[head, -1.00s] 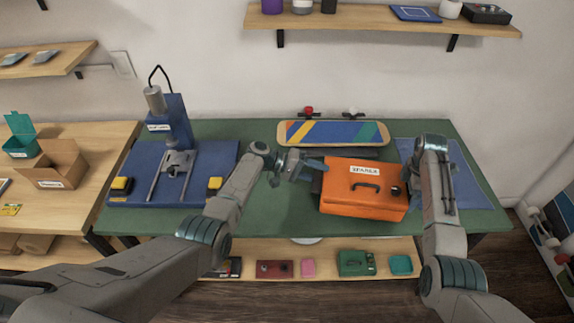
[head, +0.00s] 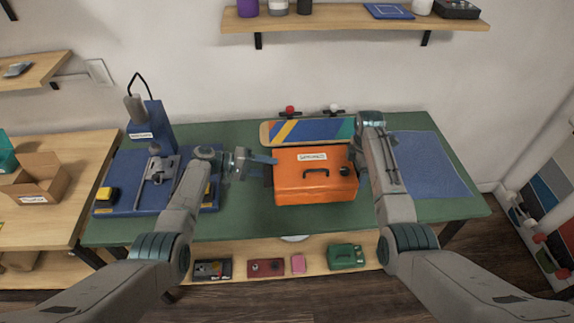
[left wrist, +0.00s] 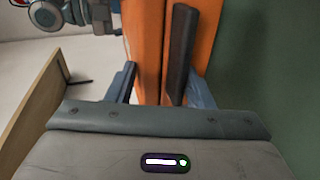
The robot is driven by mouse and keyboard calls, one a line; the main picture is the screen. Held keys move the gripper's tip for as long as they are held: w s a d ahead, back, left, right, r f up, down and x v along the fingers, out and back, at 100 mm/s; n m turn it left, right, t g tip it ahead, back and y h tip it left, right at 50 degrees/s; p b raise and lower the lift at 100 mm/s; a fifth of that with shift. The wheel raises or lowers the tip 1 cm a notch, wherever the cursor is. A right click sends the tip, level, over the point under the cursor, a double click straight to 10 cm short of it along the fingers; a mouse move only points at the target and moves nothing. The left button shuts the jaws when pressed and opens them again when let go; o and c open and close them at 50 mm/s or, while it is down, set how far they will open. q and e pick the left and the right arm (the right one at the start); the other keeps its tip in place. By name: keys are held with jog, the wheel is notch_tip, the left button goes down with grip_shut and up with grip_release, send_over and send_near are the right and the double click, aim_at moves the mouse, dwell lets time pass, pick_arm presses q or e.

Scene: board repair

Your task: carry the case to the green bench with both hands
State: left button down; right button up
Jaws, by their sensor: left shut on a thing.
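The orange case (head: 316,178), with a white label and a dark handle on its lid, is upright over the middle of the green bench (head: 245,220). I cannot tell whether its underside touches the bench. My left gripper (head: 262,165) is at the case's left side. In the left wrist view, its blue-grey fingers (left wrist: 160,88) are shut at the orange side (left wrist: 150,40), by a dark side grip (left wrist: 181,50). My right arm reaches the case's right side; the right gripper (head: 354,156) is mostly hidden behind the arm, so its jaws do not show.
A skateboard deck (head: 308,131) lies just behind the case. A blue press (head: 150,140) stands at left, a blue mat (head: 430,165) lies at right. A low shelf (head: 225,260) with small boxes is below. Green bench surface is bare in front of the case.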

pick_arm(q)
jog(key=shift+d+f, duration=0.15)
pick_arm(e)
jog(key=shift+a, duration=0.3)
